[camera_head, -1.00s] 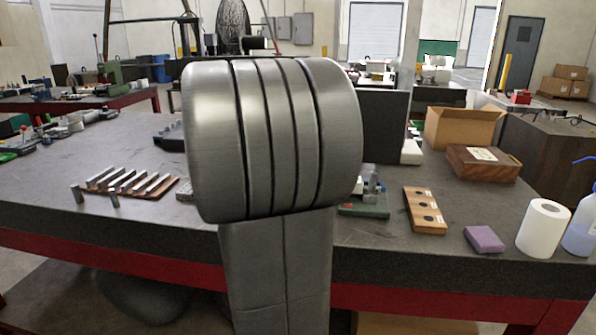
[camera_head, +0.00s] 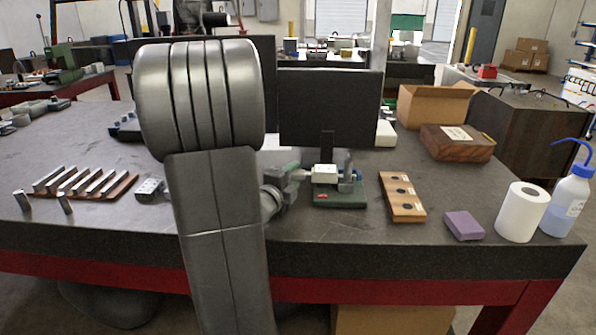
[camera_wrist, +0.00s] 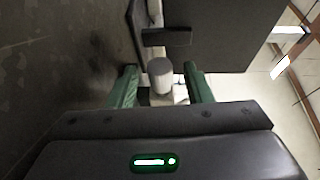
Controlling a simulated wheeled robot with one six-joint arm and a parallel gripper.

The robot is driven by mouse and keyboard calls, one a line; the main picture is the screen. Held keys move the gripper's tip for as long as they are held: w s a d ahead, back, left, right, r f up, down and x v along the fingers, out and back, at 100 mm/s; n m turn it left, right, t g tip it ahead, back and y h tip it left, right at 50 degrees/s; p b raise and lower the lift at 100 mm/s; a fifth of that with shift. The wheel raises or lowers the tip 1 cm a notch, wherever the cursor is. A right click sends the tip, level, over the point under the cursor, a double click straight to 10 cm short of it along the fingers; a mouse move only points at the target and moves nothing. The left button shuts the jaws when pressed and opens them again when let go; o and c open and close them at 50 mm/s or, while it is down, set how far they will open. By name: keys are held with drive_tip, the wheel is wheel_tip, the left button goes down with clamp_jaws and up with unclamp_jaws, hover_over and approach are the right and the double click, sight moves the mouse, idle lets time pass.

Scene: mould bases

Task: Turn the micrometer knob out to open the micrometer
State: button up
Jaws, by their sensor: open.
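The micrometer's round grey knob (camera_wrist: 160,72) shows end-on in the wrist view, between the two green fingers of my gripper (camera_wrist: 161,80). The fingers stand apart with a visible gap on each side of the knob. In the head view the micrometer stand has a green base (camera_head: 340,199), with a pale block (camera_head: 325,173) and grey and blue parts above it. My gripper (camera_head: 298,174) comes at it from the left, at about the height of the pale block. My arm partly hides the gripper there, and the knob cannot be made out in that view.
A dark upright panel (camera_head: 330,108) stands close behind the stand. A wooden strip with dark round spots (camera_head: 402,197), a purple block (camera_head: 464,226), a paper roll (camera_head: 522,212) and a wash bottle (camera_head: 568,203) lie to the right. Metal bars (camera_head: 82,181) lie left. The front middle is clear.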

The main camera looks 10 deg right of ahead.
sight(294, 174)
drive_tip(key=shift+x, duration=1.9)
drive_tip(key=c, duration=1)
drive_tip(key=p, duration=0.3)
drive_tip(key=shift+r+g+y, duration=0.25)
drive_tip(key=shift+g+y, duration=0.05)
